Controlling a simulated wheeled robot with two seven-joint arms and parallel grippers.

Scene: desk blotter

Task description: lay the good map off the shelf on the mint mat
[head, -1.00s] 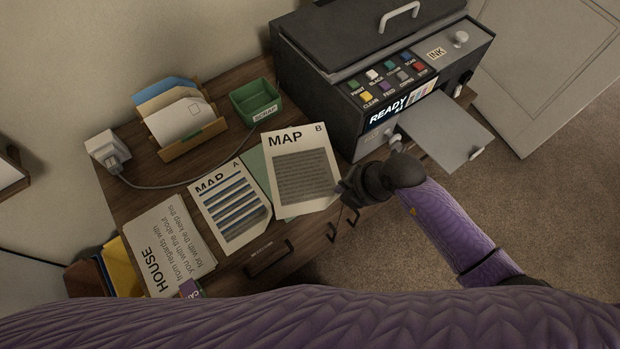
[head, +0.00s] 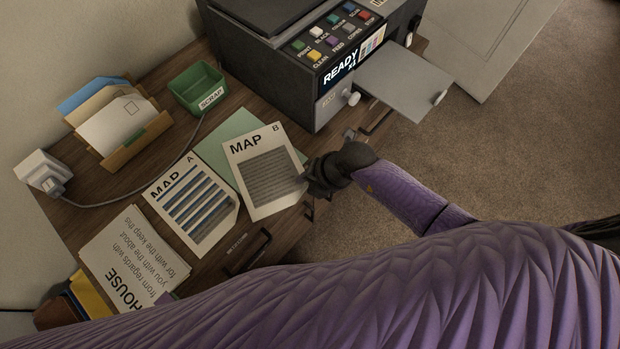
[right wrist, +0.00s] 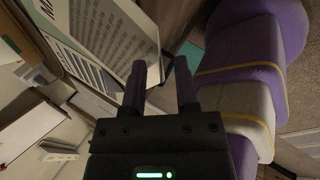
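Map B (head: 262,180), a white sheet with a grey text block, lies over part of the mint mat (head: 226,135); mint shows past its upper and left edges. Map A (head: 190,205), with broad blue stripes, lies just left of it. My dark right gripper (head: 316,180) is at map B's right edge, near its lower right corner. In the right wrist view its two fingers (right wrist: 160,85) stand apart, with the edge of map B (right wrist: 110,45) close by the left finger. I see no firm grip on the sheet. My left gripper is out of view.
The printer (head: 300,60) stands at the back right with its grey tray (head: 405,85) out. A green scrap bin (head: 198,88), a letter rack (head: 125,125), a plug (head: 42,172) with its cable, and a HOUSE sheet (head: 135,255) fill the left of the desk.

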